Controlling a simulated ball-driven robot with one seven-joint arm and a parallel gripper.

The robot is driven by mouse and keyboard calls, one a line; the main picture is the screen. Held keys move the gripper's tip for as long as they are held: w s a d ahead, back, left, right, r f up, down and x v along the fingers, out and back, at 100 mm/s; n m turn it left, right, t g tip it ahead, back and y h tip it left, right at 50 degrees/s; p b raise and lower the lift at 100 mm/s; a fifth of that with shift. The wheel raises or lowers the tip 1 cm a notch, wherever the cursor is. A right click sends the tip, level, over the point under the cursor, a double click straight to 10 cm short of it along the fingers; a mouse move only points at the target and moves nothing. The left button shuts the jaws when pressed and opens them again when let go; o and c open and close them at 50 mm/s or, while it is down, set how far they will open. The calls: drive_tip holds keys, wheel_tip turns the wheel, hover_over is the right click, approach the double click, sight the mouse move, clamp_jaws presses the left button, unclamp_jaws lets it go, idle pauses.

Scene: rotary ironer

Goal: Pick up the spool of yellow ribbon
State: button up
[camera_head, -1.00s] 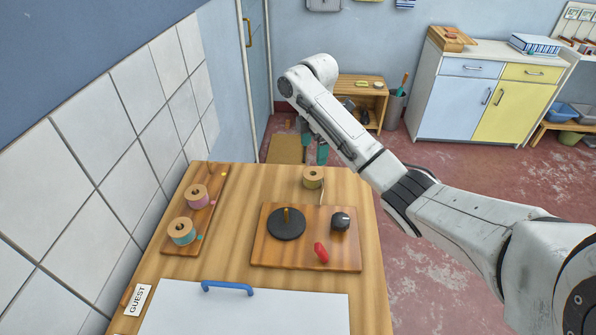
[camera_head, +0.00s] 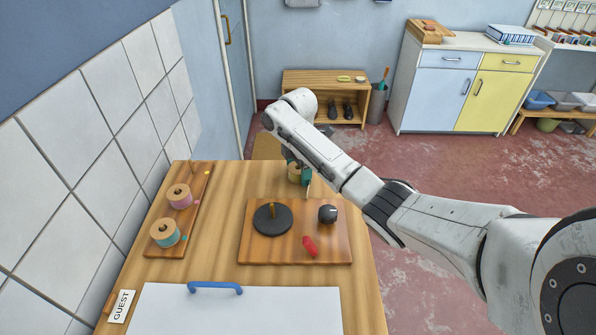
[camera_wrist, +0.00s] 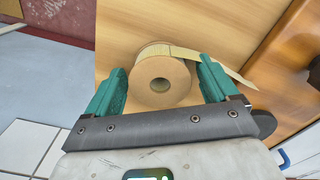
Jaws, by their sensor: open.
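The spool of yellow ribbon (camera_wrist: 161,80) lies between the two teal fingers of my gripper (camera_wrist: 160,85) in the wrist view. Its round cardboard face with a dark centre hole faces the camera, and a pale yellow ribbon tail trails off to the right. My gripper is open, with a gap showing beside the spool on each side. In the head view the spool (camera_head: 294,174) is at the table's far edge, partly hidden by my gripper (camera_head: 301,174).
Pink (camera_head: 179,196) and teal (camera_head: 165,233) spools stand on a narrow board at the left. A wooden board (camera_head: 325,250) holds a black disc with a peg, a black knob and a red handle. A white panel (camera_head: 240,312) with a blue handle is in front.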

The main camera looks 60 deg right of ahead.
drive_tip(key=c, duration=1)
drive_tip(key=shift+c, duration=0.3)
drive_tip(key=shift+r, duration=0.1)
